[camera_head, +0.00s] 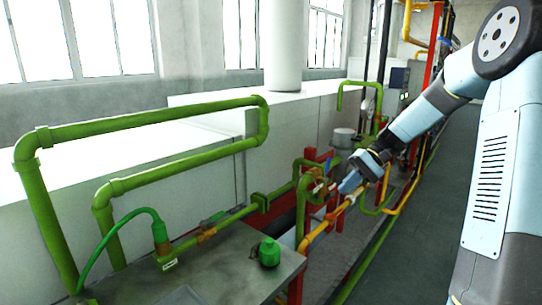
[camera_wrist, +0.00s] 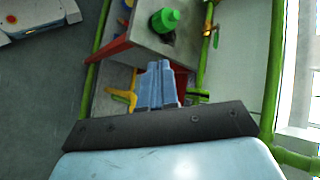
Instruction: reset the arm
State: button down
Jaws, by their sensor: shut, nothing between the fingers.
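My arm comes in from the right in the head view and reaches toward the middle. My gripper (camera_head: 350,183) is at its end, in front of the green and yellow pipes, apart from the metal table. In the wrist view my gripper (camera_wrist: 157,73) shows as two blue fingers side by side, closed together with nothing between them. Whether the fingertips touch any pipe cannot be told.
A grey metal table (camera_head: 222,270) carries a green bottle-like object (camera_head: 268,252), also in the wrist view (camera_wrist: 165,20). Green pipes (camera_head: 150,117) rise behind it. A yellow pipe (camera_head: 318,232) and red posts stand near my gripper. The grey floor (camera_head: 425,235) at right is clear.

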jog(key=s+r+t+h, duration=0.3)
jog(key=s, duration=0.6)
jog(key=s+d+r+t+h, duration=0.1)
jog(key=s+r+t+h, duration=0.2)
jog(key=s, duration=0.6)
jog(key=s+r+n+t+h, duration=0.1)
jog(key=s+r+t+h, duration=0.1)
jog(key=s, duration=0.8)
jog(key=shift+d+r+t+h, duration=0.15)
jog(key=shift+r+t+h, duration=0.25)
jog(key=shift+r+h, duration=0.4)
